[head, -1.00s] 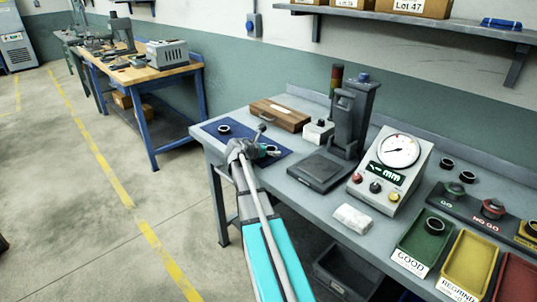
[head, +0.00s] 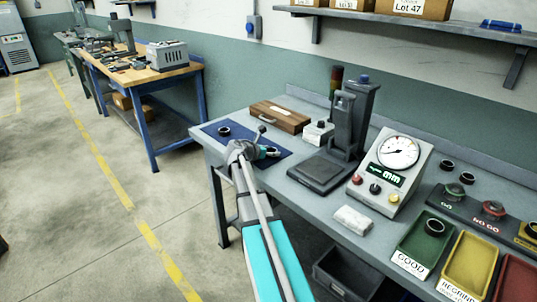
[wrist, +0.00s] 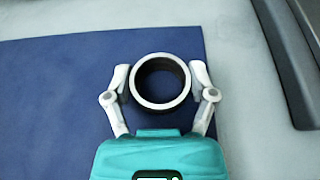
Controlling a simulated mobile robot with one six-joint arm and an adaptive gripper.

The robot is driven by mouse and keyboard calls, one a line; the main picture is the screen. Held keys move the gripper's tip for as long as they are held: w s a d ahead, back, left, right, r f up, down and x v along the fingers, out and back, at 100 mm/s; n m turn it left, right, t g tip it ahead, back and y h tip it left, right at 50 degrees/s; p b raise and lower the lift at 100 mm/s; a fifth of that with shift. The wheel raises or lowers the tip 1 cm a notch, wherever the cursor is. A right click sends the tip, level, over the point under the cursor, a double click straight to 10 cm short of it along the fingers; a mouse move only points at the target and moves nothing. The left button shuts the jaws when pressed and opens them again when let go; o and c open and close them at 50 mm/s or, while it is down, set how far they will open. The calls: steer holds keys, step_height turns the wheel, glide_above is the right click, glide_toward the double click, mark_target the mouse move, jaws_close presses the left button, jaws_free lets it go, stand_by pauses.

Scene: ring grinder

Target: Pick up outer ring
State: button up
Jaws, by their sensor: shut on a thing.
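A dark ring with a bright silver rim, the outer ring (wrist: 160,104), is over the blue mat in the wrist view. My gripper (wrist: 160,82) has one finger against each side of it and is shut on it. In the head view my gripper (head: 268,152) is low over the right part of the blue mat (head: 240,138), and the ring is mostly hidden there. I cannot tell whether the ring touches the mat. A second dark ring (head: 223,131) lies on the mat to the left of my gripper.
A brown case (head: 280,116) and a small white-topped box (head: 318,132) stand behind the mat. A dark press stand (head: 345,135) and a dial gauge box (head: 390,168) are to the right. Further right are loose rings, a green tray (head: 424,240) and a yellow tray (head: 470,262).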

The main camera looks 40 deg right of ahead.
steer(key=shift+r, duration=0.1)
step_height(320, 180, up, 2)
steer(key=p, duration=0.2)
steer(key=shift+r+p, duration=0.2)
steer(key=shift+p, duration=0.15)
steer(key=s+a+r+p, duration=0.3)
steer(key=s+r+p, duration=0.7)
steer(key=s, duration=0.3)
steer(key=shift+s+a+r, duration=0.2)
steer(key=shift+s, duration=0.1)
stand_by(0.4)
steer(key=shift+s, duration=0.15)
